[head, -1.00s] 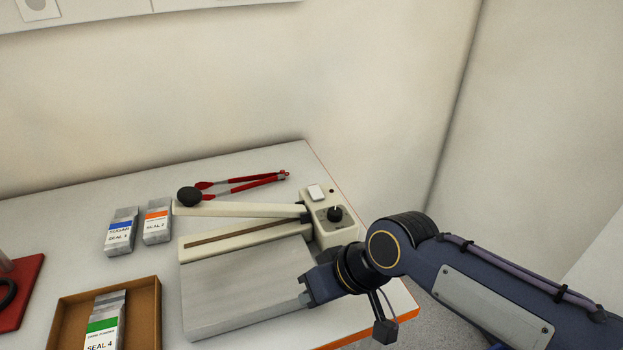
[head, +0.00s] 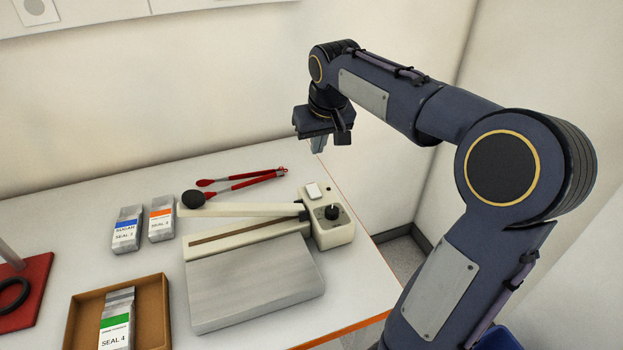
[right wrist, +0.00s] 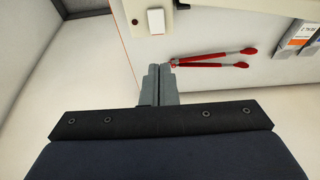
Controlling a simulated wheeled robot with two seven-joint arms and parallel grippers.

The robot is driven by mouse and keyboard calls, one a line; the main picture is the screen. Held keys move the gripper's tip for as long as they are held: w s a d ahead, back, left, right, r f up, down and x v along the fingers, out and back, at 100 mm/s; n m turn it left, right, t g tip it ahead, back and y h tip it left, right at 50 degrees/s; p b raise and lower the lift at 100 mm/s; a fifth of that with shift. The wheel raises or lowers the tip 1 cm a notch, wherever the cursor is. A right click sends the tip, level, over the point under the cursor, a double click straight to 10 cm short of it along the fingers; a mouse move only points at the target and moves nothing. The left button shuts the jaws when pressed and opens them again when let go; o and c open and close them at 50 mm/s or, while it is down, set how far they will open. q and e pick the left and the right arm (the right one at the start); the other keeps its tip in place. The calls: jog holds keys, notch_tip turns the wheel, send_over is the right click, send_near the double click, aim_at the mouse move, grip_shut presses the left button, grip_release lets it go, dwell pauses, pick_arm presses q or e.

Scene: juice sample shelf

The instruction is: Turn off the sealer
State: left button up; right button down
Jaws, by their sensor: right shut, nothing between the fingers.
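The cream sealer (head: 255,232) sits on the table, with its long arm raised a little and a grey metal plate (head: 255,282) in front. Its control box (head: 333,232) at the right end carries a black knob (head: 332,212) and a white rocker switch (head: 312,191). The switch also shows in the right wrist view (right wrist: 155,21). I cannot tell the switch's position. My right gripper (head: 318,146) is shut and empty, pointing down above the table's back right edge, behind the control box. Its closed fingers show in the right wrist view (right wrist: 159,85). My left gripper is not in view.
Red tongs (head: 245,182) lie behind the sealer. Two labelled pouches (head: 126,230) stand to its left. A brown box (head: 160,300) at the front holds a green-labelled pouch (head: 116,320). A red stand (head: 25,295) is at the far left.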

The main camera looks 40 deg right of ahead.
aim_at(310, 187)
jog(key=x, duration=0.9)
jog(key=p+x, duration=0.1)
jog(key=x, duration=0.4)
jog(key=shift+s+a+f, duration=0.1)
jog(key=shift+s, duration=0.3)
jog(key=shift+w+g+p, duration=0.1)
jog(key=shift+g+p, duration=0.3)
jog(key=shift+p, duration=0.45)
jog(key=shift+f, duration=0.2)
jog(key=shift+b, duration=0.3)
jog(key=shift+s+a, duration=0.25)
jog(key=shift+s, duration=0.6)
